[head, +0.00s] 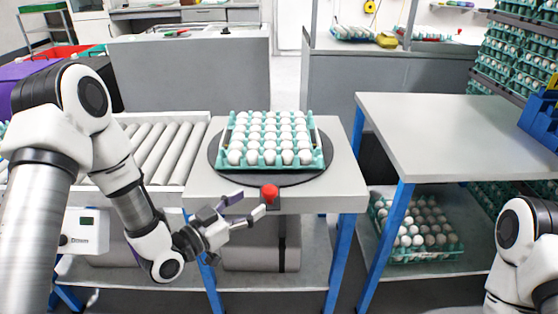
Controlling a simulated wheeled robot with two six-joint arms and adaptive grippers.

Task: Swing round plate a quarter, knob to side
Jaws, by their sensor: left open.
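The round plate (312,179) is a dark disc on a small grey table. A teal egg tray (240,168) full of white eggs sits on it. The red knob (270,192) is at the plate's front edge, facing me. My left gripper (248,206) is open just left of the knob, with its fingers pointing toward it. I cannot tell whether a finger touches the knob. My right gripper is out of the picture; only part of my right arm shows at the lower right.
A roller conveyor (163,150) adjoins the table on the left. A bare grey table (450,130) with blue legs stands at the right, with another egg tray (420,258) on a shelf below. Stacked egg trays (505,60) fill the rack at the far right.

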